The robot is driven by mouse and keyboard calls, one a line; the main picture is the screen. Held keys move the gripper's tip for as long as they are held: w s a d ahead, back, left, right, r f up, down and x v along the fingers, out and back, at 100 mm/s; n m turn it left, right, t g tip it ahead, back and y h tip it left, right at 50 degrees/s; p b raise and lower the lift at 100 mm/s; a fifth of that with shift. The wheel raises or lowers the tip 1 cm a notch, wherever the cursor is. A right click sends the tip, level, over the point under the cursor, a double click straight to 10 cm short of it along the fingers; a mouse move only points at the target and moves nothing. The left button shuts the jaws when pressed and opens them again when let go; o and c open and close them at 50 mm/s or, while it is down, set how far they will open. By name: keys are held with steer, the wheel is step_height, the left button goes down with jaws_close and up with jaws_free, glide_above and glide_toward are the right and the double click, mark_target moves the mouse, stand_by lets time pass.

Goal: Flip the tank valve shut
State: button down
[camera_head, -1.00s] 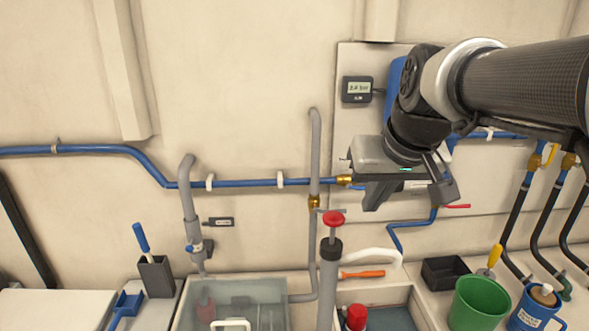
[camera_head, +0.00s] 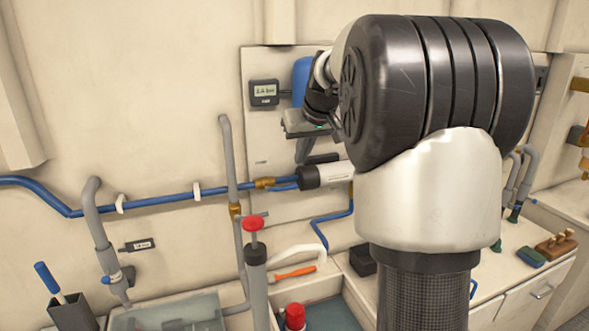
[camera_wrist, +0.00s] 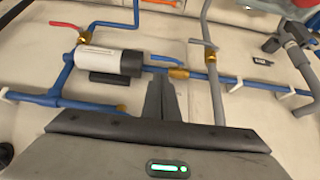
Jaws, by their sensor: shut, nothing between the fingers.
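No label marks which valve is the tank valve. A brass valve with a blue lever (camera_wrist: 166,59) sits on the blue pipe, its lever lying roughly along the pipe; the brass body also shows in the head view (camera_head: 264,183). A second brass valve with a red lever (camera_wrist: 66,25) is at upper left in the wrist view. A brass valve with a grey lever (camera_wrist: 203,44) is on the grey pipe. My gripper (camera_wrist: 162,82) is shut and empty, its fingertips seen over the blue pipe beside the blue-lever valve; contact cannot be told. It shows small in the head view (camera_head: 303,152).
A white and black cylinder (camera_wrist: 100,62) sits in line just left of the fingers in the wrist view. A gauge (camera_head: 264,92) is on the wall panel. A red-topped pump (camera_head: 254,223) stands below. My arm hides the panel's right side.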

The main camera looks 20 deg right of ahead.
mark_target(291, 187)
steer(key=p+x, duration=0.1)
steer(key=x, duration=1.2)
steer(key=shift+f, duration=0.2)
steer(key=shift+d+f+y, duration=0.15)
steer(key=shift+y, duration=0.15)
steer(key=shift+f+b, duration=0.1)
steer(key=shift+b, duration=0.25)
step_height(291, 187, down, 8)
steer(key=a+m+t+y+b, duration=0.1)
steer(key=m+y+b, duration=0.4)
steer(key=y+b, duration=0.7)
steer(key=shift+a+t, duration=0.25)
steer(key=shift+t, duration=0.35)
